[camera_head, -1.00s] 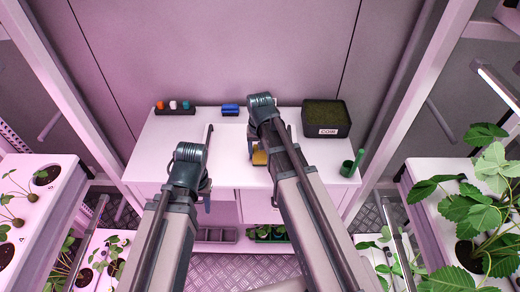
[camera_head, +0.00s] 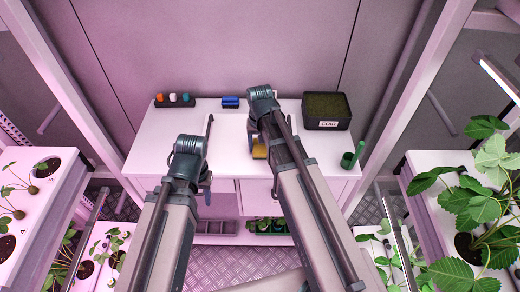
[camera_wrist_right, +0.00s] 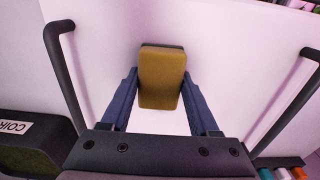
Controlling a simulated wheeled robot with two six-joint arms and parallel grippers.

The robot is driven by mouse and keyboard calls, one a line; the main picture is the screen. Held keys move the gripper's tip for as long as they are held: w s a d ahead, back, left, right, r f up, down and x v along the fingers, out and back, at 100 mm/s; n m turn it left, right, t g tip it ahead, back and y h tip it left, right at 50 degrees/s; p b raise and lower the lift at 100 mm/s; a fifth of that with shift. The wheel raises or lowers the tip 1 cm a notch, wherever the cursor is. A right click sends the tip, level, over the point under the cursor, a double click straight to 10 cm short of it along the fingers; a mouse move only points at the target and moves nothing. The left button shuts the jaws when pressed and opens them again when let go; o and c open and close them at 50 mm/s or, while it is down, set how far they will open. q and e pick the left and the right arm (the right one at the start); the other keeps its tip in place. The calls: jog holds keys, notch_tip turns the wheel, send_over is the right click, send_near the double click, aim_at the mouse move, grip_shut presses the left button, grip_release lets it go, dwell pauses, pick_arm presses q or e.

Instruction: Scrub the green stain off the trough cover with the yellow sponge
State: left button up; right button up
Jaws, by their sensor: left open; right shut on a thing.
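The yellow sponge (camera_head: 260,152) is in my right gripper (camera_head: 258,146), over the white worktop. In the right wrist view, the sponge (camera_wrist_right: 161,80) sits between the blue fingers of the right gripper (camera_wrist_right: 160,95), its dark side away from the camera. The trough cover (camera_wrist_right: 105,40) looks like the pale panel between two black bar handles; one handle (camera_head: 209,125) shows left of my right arm in the head view. I see no green stain; the sponge and arm hide part of the cover. I cannot tell if the sponge touches it. My left gripper (camera_head: 206,194) is open and empty by the front edge.
A COIR tray (camera_head: 326,125) stands at the back right, a green cup (camera_head: 347,160) at the right edge. A blue block (camera_head: 230,102) and a black rack of small bottles (camera_head: 174,104) are at the back. Plant shelves flank both sides.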

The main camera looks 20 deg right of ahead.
jog(key=shift+w+d, duration=0.25)
jog(key=shift+w, duration=0.65)
jog(key=shift+w+d+r, duration=0.1)
jog(key=shift+w+d, duration=0.15)
jog(key=shift+w, duration=0.7)
jog(key=shift+w+d, duration=0.25)
jog(key=shift+w, duration=0.65)
jog(key=shift+r+p, duration=0.35)
jog(key=shift+p, duration=0.15)
notch_tip(320, 180, up, 5)
jog(key=p, duration=0.5)
jog(key=shift+s+r, duration=0.1)
jog(key=shift+s, duration=0.05)
